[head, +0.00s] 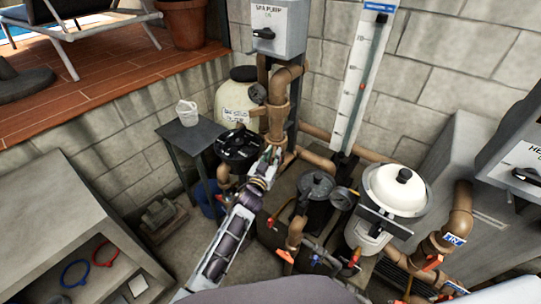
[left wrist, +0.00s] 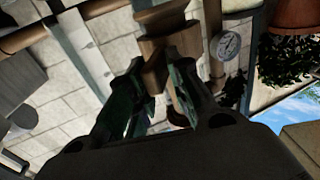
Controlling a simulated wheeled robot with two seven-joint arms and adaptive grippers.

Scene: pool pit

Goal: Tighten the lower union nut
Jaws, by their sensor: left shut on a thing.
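The brown pipe stack rises at the back wall in the head view, with a lower union nut (head: 278,137) just beyond my left gripper. My left gripper (head: 271,154) reaches up from the bottom centre and its fingertips meet the pipe at this nut. In the left wrist view, the two dark green fingers (left wrist: 157,88) stand on either side of a brown fitting (left wrist: 155,72) and are shut on it. The fingers and shadow hide part of the fitting. My right gripper is in neither view.
A cream tank (head: 236,103) and a black-lidded pump (head: 240,147) stand left of the pipe. A small dark table (head: 192,136) holds a white jug (head: 187,112). A white-lidded unit (head: 394,190) and more pipes crowd the right.

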